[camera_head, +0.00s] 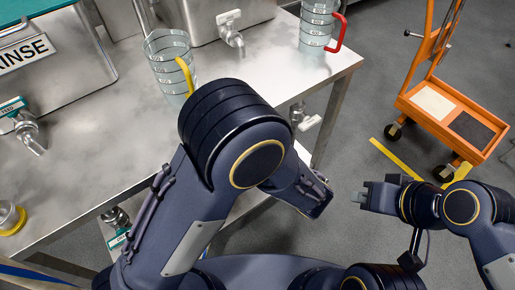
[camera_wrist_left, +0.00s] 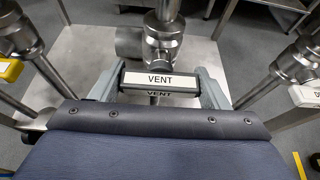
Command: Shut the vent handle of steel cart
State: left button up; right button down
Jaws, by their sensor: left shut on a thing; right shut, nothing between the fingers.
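The vent handle (camera_wrist_left: 158,80), a dark bar with a white VENT label, lies crosswise in the left wrist view, in front of a steel valve body (camera_wrist_left: 163,30). My left gripper (camera_wrist_left: 160,88) has a grey finger at each end of the bar and is shut on it. In the head view my left arm covers this spot, and the vent handle cannot be made out. My right gripper (camera_head: 362,195) is shut and empty, over the floor right of the steel cart (camera_head: 95,140).
Other steel valves flank the vent in the left wrist view, one with a yellow handle (camera_wrist_left: 10,70), one with a white label (camera_wrist_left: 305,95). Measuring jugs (camera_head: 168,62) stand on the steel top. An orange trolley (camera_head: 440,105) stands right, with open floor between.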

dwell(0.3)
pick_arm(q)
jog(key=o, duration=1)
jog(key=p+v, duration=0.1)
jog(key=v, duration=0.6)
jog(key=shift+s+d+r+p, duration=0.15)
jog(key=shift+s+d+p, duration=0.1)
jog(key=shift+d+p, duration=0.05)
jog(key=shift+s, duration=0.1)
